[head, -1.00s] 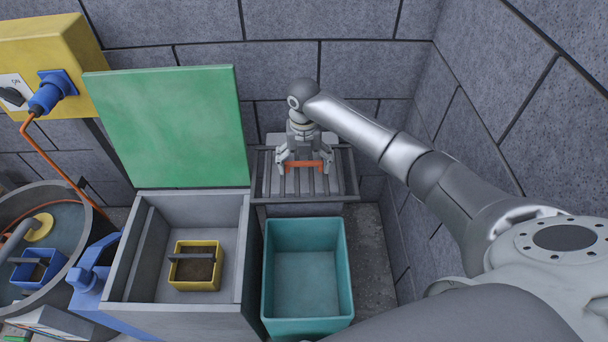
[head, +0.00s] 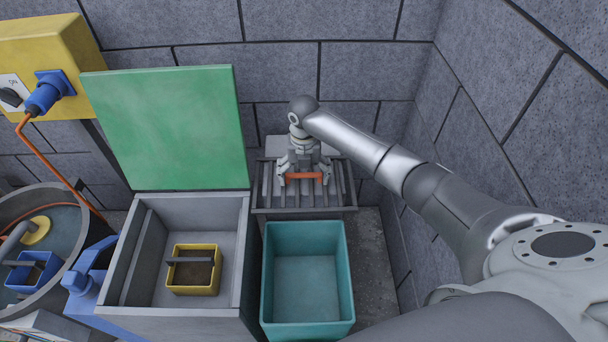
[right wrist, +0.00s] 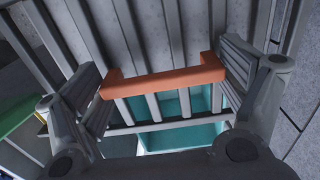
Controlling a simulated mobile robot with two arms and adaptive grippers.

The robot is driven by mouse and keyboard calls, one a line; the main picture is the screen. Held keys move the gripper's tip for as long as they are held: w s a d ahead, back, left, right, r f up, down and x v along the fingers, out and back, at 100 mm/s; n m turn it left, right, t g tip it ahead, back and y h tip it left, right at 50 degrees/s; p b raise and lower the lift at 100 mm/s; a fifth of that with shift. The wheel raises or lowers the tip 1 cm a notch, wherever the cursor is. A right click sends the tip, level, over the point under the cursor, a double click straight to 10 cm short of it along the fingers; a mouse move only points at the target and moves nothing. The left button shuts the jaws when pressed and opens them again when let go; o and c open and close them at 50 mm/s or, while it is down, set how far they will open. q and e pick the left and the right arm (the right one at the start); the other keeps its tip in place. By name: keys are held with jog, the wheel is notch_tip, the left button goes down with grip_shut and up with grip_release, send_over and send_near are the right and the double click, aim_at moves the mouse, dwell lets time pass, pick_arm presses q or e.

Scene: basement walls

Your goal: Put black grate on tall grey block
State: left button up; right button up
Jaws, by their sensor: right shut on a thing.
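The black grate (head: 265,184) has dark parallel bars and an orange handle (head: 304,176). My right gripper (head: 303,178) is shut on the handle from above. In the right wrist view the orange handle (right wrist: 165,82) spans between the two fingers, with the bars around it. The grate lies over the tall grey block (head: 275,146), whose light top shows behind it near the back wall. The grate's front rim is close to the teal bin's back edge in the picture. I cannot tell whether the grate touches the block. My left gripper is out of view.
The teal bin (head: 346,270) stands empty in front of the grate. To its left is a grey box (head: 246,255) with a raised green lid (head: 172,125) and a yellow-rimmed container (head: 196,288) inside. The wall (head: 530,110) is close on the right.

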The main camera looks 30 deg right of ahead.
aim_at(303, 174)
jog(key=o, duration=1)
jog(key=shift+f, duration=0.1)
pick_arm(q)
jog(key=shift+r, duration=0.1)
pick_arm(e)
jog(key=shift+r, duration=0.4)
pick_arm(q)
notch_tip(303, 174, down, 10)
jog(key=p, duration=0.2)
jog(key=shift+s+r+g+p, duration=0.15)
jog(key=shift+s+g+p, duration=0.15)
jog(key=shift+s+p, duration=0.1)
pick_arm(e)
jog(key=shift+r, duration=5.8)
